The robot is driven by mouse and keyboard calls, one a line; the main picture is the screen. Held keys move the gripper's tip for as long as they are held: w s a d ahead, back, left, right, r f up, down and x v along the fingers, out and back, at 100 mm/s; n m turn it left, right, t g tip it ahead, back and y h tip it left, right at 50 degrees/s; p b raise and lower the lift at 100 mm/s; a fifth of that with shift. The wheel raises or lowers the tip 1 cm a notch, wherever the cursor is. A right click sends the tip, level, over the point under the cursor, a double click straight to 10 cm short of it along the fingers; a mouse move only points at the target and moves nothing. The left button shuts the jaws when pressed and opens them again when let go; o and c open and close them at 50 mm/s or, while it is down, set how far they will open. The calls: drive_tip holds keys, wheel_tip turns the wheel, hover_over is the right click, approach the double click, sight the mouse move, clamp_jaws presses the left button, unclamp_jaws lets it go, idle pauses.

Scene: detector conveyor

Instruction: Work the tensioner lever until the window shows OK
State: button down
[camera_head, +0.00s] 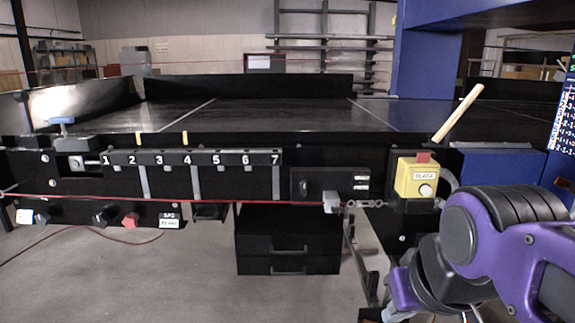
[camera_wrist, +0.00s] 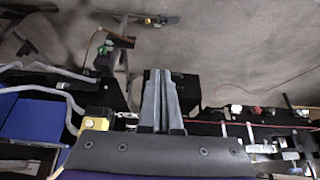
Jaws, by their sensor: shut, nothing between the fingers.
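The tensioner is a yellow box (camera_head: 415,178) with a red top on the conveyor's right front. Its white window (camera_head: 424,176) appears to read SLACK, in small print. A pale lever (camera_head: 458,113) rises behind the box, tilted up to the right. The yellow box also shows in the wrist view (camera_wrist: 98,118), left of my gripper. My gripper (camera_wrist: 155,78) is shut and empty, its two grey fingers side by side. It is apart from the lever, which I cannot make out in the wrist view. My arm fills the lower right of the head view.
A red cord (camera_head: 240,201) runs along the conveyor front to a metal link (camera_head: 360,204) beside the box. A numbered rail (camera_head: 195,159) and a blue-handled clamp (camera_head: 66,130) are at left. A black drawer unit (camera_head: 285,252) stands below.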

drive_tip(key=shift+s+a+f, duration=0.45)
drive_tip(key=shift+s+f, duration=0.1)
drive_tip(key=shift+s, duration=0.15)
idle(0.4)
